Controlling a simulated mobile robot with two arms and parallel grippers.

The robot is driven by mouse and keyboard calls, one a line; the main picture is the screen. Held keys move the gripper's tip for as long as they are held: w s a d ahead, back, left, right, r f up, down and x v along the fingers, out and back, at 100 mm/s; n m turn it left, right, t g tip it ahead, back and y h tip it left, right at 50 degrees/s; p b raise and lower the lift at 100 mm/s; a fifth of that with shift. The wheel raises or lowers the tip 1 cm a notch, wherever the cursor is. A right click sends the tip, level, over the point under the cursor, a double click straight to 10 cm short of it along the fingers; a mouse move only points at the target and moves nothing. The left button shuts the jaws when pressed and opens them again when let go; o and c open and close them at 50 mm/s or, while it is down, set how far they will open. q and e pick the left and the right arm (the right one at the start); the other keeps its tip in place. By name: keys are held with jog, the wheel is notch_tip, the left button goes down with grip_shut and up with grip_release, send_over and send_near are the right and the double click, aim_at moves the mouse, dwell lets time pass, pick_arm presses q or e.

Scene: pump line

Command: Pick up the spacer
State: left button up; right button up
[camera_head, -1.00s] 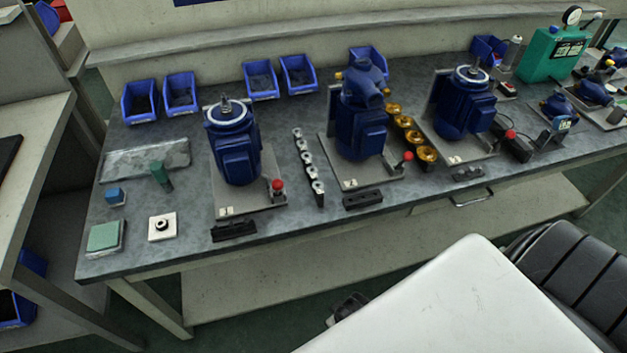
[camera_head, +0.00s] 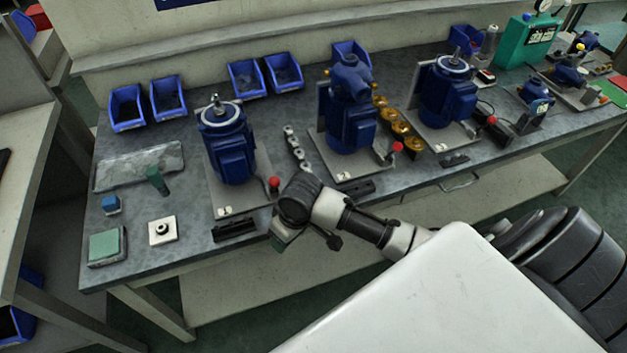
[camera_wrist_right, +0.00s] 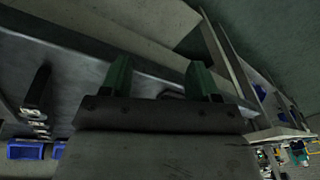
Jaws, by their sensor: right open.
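Several small silver ring-shaped parts (camera_head: 293,142) stand in a row between the first two blue pumps; they look like spacers, but I cannot tell which one is meant. Their near end is partly hidden by my right arm. My right gripper (camera_wrist_right: 160,78) is open and empty, its two green fingers apart in the wrist view. In the head view my right wrist is at the bench's front edge, in front of the row; the fingers are hard to make out there. Silver parts on a dark strip (camera_wrist_right: 38,118) also show at the left of the wrist view. My left gripper is not in view.
Blue pumps (camera_head: 228,150), (camera_head: 348,115) on plates with red-knobbed levers (camera_head: 397,147) flank the row. Brass parts (camera_head: 400,128) stand right of the second pump. A square white plate with a black ring (camera_head: 162,230) lies at left. Blue bins (camera_head: 127,107) line the back.

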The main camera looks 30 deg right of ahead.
jog(key=w+d+r+m+g+h, duration=0.2)
jog(key=w+d+r+m, duration=0.2)
jog(key=w+d+r, duration=0.75)
jog(key=shift+n, duration=0.3)
jog(key=f, duration=0.2)
jog(key=s+d+f, duration=0.1)
jog(key=f, duration=0.2)
jog(key=s+f, duration=0.1)
jog(key=f, duration=0.2)
jog(key=shift+d+f, duration=0.2)
jog(key=shift+d, duration=0.15)
jog(key=shift+f+p, duration=0.2)
jog(key=shift+p, duration=0.35)
jog(key=shift+c, duration=0.4)
jog(key=c, duration=0.9)
